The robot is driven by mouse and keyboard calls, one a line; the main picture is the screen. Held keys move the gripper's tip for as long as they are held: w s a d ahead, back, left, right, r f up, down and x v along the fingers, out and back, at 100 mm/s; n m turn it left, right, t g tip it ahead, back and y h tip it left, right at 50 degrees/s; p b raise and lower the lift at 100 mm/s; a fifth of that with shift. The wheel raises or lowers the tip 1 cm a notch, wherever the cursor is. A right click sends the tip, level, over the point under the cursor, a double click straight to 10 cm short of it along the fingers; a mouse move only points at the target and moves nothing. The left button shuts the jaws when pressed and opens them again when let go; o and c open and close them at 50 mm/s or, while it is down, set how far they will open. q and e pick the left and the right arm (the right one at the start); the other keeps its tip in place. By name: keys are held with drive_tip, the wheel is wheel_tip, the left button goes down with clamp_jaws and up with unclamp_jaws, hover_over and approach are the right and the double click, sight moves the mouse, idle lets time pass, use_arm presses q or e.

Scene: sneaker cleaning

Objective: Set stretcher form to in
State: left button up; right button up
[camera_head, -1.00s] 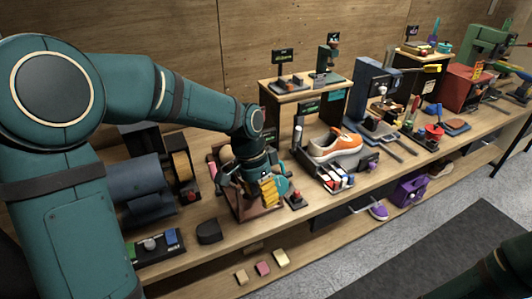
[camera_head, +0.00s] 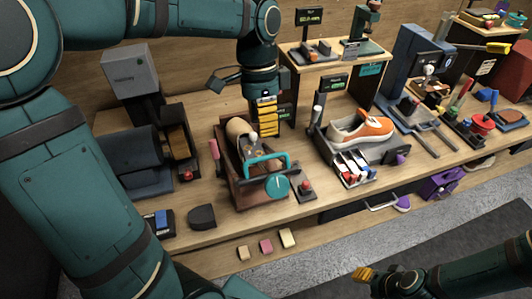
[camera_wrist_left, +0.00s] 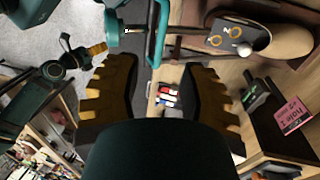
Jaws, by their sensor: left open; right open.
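The shoe stretcher is a red-brown box (camera_head: 236,188) on the bench, with a rounded tan wooden form (camera_head: 237,128) at its back end. A teal handle and wheel (camera_head: 277,185) are at its front. My left gripper (camera_head: 266,133) is open and empty, pointing down beside the form on its right. In the left wrist view, the open yellow fingers (camera_wrist_left: 160,92) have nothing between them; the form (camera_wrist_left: 291,30) shows at upper right and the teal handle (camera_wrist_left: 155,35) at top. My right gripper (camera_head: 363,274) is open, low in front of the bench, away from the stretcher.
An orange and white sneaker (camera_head: 360,132) lies in a holder right of the stretcher. A small box with a red button (camera_head: 304,186) stands beside the stretcher. A raised wooden shelf (camera_head: 335,62) is behind. A dark roller machine (camera_head: 130,160) stands at left.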

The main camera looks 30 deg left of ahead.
sight(265, 157)
use_arm(q)
drive_tip(key=f, duration=0.2)
drive_tip(key=f+b, duration=0.1)
drive_tip(key=f, duration=0.2)
drive_tip(key=s+d+f, duration=0.1)
drive_tip(key=f, duration=0.2)
drive_tip(key=shift+d+f, duration=0.1)
drive_tip(key=shift+f, duration=0.1)
drive_tip(key=shift+c, duration=0.4)
clamp_jaws()
